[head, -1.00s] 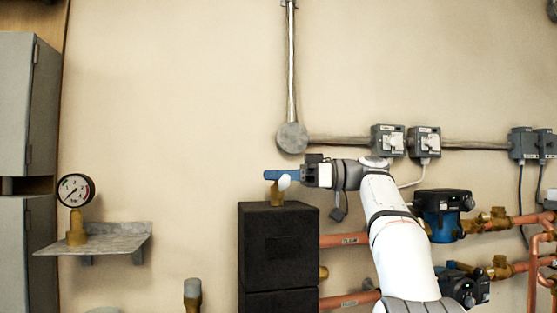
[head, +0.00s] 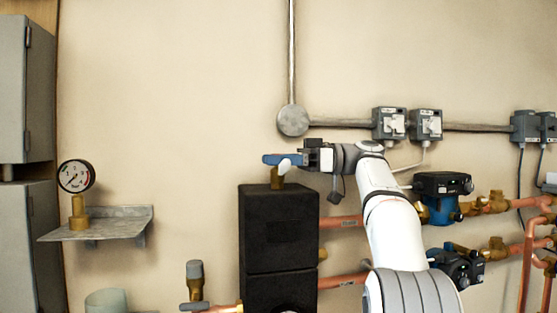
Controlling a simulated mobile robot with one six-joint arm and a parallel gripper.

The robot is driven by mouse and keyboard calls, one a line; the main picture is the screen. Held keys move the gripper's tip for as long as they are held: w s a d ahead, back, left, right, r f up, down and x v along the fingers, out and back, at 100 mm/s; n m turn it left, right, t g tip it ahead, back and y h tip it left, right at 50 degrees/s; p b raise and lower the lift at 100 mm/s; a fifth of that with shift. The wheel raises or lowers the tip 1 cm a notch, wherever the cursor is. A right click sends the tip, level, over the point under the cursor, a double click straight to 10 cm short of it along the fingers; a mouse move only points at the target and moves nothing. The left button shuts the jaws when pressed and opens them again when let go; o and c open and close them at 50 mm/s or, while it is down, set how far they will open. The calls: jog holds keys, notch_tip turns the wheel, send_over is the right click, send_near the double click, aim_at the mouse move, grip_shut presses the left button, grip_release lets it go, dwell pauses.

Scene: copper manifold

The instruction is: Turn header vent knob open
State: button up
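A brass vent fitting (head: 277,178) stands upright on top of the black insulated header (head: 279,235), left of centre in the head view. A small white piece (head: 285,167), which looks like the vent knob or part of it, shows just above the brass. My gripper (head: 284,160), with blue fingers pointing left, is at the top of the fitting. The fingers overlap the white piece in the picture. The gap between the fingertips is hidden, so I cannot tell whether they are closed on the knob or only beside it.
A pressure gauge (head: 76,176) stands on a metal shelf (head: 110,224) at the left. Copper pipes (head: 345,222) and blue-black pumps (head: 443,190) lie right of the header, near my arm. A grey conduit box (head: 292,121) is on the wall above. The wall between gauge and header is clear.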

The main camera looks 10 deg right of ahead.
jog(key=shift+o, duration=0.3)
jog(key=shift+d+r, duration=0.15)
jog(key=shift+d, duration=0.4)
jog(key=d+p, duration=0.1)
jog(key=d, duration=0.5)
jog(key=shift+s+d+p, duration=0.2)
jog(key=shift+d+p, duration=0.15)
